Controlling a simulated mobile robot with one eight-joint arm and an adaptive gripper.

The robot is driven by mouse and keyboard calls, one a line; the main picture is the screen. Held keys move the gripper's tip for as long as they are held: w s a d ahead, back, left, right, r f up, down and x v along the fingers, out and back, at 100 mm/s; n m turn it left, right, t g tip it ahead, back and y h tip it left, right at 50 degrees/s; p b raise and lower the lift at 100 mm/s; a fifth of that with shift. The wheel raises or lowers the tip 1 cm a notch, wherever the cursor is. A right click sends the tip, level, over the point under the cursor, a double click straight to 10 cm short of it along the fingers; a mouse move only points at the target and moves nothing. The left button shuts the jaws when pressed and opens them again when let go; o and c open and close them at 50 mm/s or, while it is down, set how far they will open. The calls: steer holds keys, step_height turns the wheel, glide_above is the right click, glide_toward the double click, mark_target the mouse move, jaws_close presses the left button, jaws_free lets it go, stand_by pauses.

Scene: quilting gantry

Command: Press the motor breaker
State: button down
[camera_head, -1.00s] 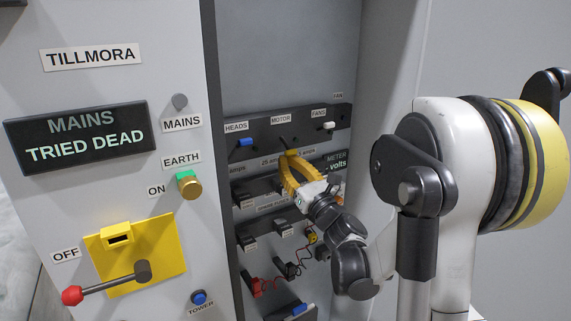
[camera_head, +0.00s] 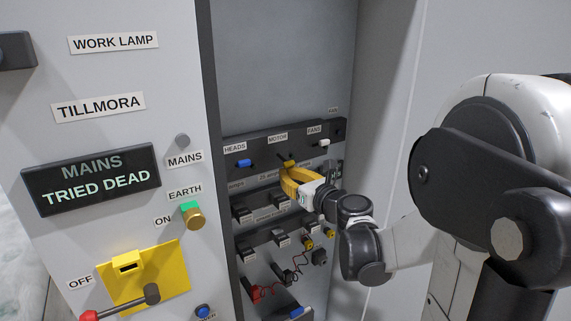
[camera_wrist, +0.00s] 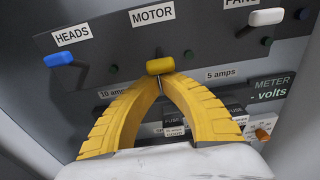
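The motor breaker is a small yellow-capped toggle (camera_wrist: 160,66) under the MOTOR label in the wrist view. It shows small at the fingertips in the head view (camera_head: 290,163). My gripper (camera_wrist: 160,80) has two curved yellow fingers whose tips come together just below the cap, with no object seen between them. In the head view my gripper (camera_head: 291,170) reaches into the cabinet at the breaker row. The tips look at or very near the toggle; I cannot tell whether they touch it.
The blue HEADS toggle (camera_wrist: 60,60) is left of the motor breaker and the white FANS toggle (camera_wrist: 268,17) is right. Fuses and red leads (camera_head: 275,287) sit below. The cabinet's left panel carries a MAINS TRIED DEAD display (camera_head: 92,180) and a red-handled switch (camera_head: 110,305).

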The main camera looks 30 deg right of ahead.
steer(key=shift+s+r+p, duration=0.2)
steer(key=shift+r+p, duration=0.25)
steer(key=shift+r, duration=0.2)
steer(key=shift+s+r+p, duration=0.2)
steer(key=shift+r+p, duration=0.2)
steer(key=shift+r, duration=0.25)
steer(key=shift+f, duration=0.15)
steer(key=shift+w+a+f+b, duration=0.1)
steer(key=shift+f+b, duration=0.25)
steer(key=shift+b, duration=0.1)
steer(key=s+r, duration=0.1)
steer(key=s, duration=0.7)
steer(key=shift+s+d+r, duration=0.15)
steer(key=shift+d+r, duration=0.1)
steer(key=shift+r, duration=0.15)
steer(key=shift+r, duration=0.1)
